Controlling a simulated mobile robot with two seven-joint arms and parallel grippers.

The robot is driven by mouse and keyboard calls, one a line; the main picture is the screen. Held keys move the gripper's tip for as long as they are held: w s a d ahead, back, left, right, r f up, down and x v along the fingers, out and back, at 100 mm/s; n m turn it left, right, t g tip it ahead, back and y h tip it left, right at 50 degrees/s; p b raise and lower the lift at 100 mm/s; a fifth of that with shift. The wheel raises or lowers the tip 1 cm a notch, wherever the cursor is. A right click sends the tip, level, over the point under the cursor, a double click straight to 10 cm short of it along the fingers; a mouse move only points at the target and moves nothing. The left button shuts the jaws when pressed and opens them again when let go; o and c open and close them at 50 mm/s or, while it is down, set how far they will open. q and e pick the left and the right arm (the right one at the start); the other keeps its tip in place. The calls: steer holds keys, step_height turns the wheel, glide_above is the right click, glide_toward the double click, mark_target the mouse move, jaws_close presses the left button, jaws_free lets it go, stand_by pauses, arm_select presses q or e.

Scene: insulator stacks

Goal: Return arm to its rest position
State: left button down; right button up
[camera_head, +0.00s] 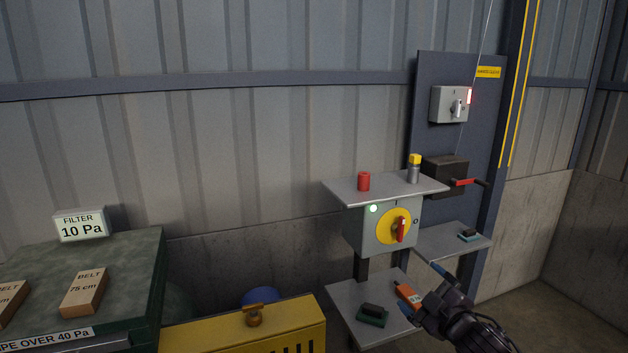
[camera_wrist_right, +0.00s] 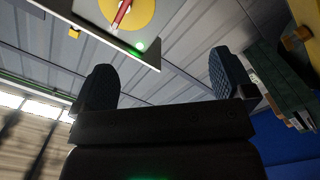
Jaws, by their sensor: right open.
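My right gripper (camera_head: 421,289) is at the lower right of the head view, in front of the lower shelf of the switch stand. In the right wrist view its two dark fingers (camera_wrist_right: 163,82) stand wide apart with nothing between them. The grey switch box (camera_head: 372,238) with a yellow disc and red handle (camera_head: 400,230) stands behind and above the gripper. In the right wrist view that disc (camera_wrist_right: 128,12) shows at the top, beyond the fingers. My left gripper is not in view.
An orange device (camera_head: 408,295) and a dark green block (camera_head: 372,315) lie on the lower shelf close to the gripper. A red cylinder (camera_head: 363,181) and a yellow-capped one (camera_head: 414,169) stand on the upper shelf. A yellow cabinet (camera_head: 245,335) stands left.

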steer(key=s+d+f+m+g+h, duration=0.2)
steer(key=s+f+m, duration=0.4)
steer(key=s+f, duration=0.6)
steer(key=s+d+f+m+g+h, duration=0.2)
steer(key=s+f+m, duration=0.4)
steer(key=s+f, duration=0.6)
steer(key=s+g+h, duration=0.1)
steer(key=s, duration=0.6)
steer(key=shift+d+f+h, duration=0.2)
steer(key=shift+d+h, duration=0.1)
steer(key=shift+d, duration=0.1)
